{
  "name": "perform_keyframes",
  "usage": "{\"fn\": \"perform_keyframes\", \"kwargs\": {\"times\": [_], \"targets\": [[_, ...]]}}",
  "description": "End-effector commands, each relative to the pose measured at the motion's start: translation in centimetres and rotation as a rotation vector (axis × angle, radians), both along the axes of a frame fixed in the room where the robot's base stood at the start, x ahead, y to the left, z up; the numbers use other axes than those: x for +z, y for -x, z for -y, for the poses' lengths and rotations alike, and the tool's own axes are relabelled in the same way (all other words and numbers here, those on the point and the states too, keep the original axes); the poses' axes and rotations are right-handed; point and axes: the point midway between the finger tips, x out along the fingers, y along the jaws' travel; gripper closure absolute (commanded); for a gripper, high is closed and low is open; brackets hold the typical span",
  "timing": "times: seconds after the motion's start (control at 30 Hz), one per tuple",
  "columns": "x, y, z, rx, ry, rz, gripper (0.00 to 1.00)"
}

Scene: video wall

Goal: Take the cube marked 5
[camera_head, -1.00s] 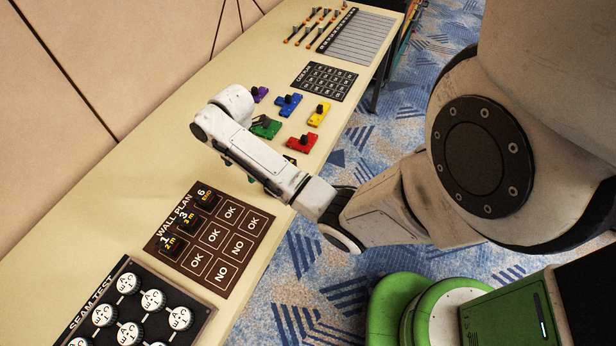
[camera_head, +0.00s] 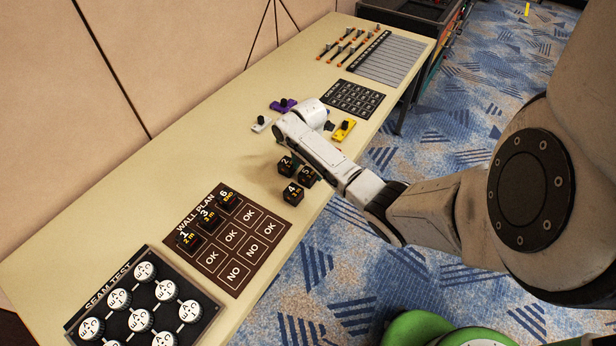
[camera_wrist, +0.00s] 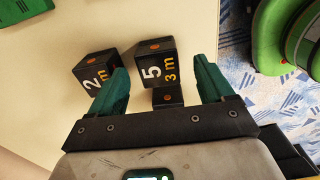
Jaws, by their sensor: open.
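The black cube marked 5 (camera_head: 307,175) stands on the beige table, close to the cube marked 2 (camera_head: 285,164) and the cube marked 4 (camera_head: 292,192). In the wrist view, cube 5 (camera_wrist: 153,64) shows "5" and "3 m" between the tips of my open gripper (camera_wrist: 162,76). The left finger lies between cube 5 and cube 2 (camera_wrist: 94,73); the right finger is right of cube 5 with a gap. Another dark cube (camera_wrist: 168,97) is partly hidden nearer the palm. I cannot tell finger height. My arm hides the gripper in the head view.
The brown wall plan board (camera_head: 238,269) holds cubes 1, 3 and 6. The seam test board (camera_head: 205,318) is at the near end. White (camera_head: 261,124), purple (camera_head: 283,106) and yellow (camera_head: 343,130) pieces lie beyond the arm. The table's right edge is close to the cubes.

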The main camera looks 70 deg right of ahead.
Motion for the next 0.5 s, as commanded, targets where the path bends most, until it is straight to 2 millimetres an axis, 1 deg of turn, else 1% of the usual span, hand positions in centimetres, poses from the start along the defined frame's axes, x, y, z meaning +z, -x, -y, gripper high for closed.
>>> {"fn": "perform_keyframes", "kwargs": {"times": [0.13,0.23,0.33,0.5], "targets": [[-2.1,-0.1,-0.1,0.000,0.000,-0.004,0.19],[-3.3,-0.1,-0.2,0.000,-0.002,-0.003,0.19],[-3.8,-0.2,-0.2,0.000,0.000,-0.001,0.19],[-3.9,-0.2,-0.2,0.000,0.000,0.000,0.19]]}}
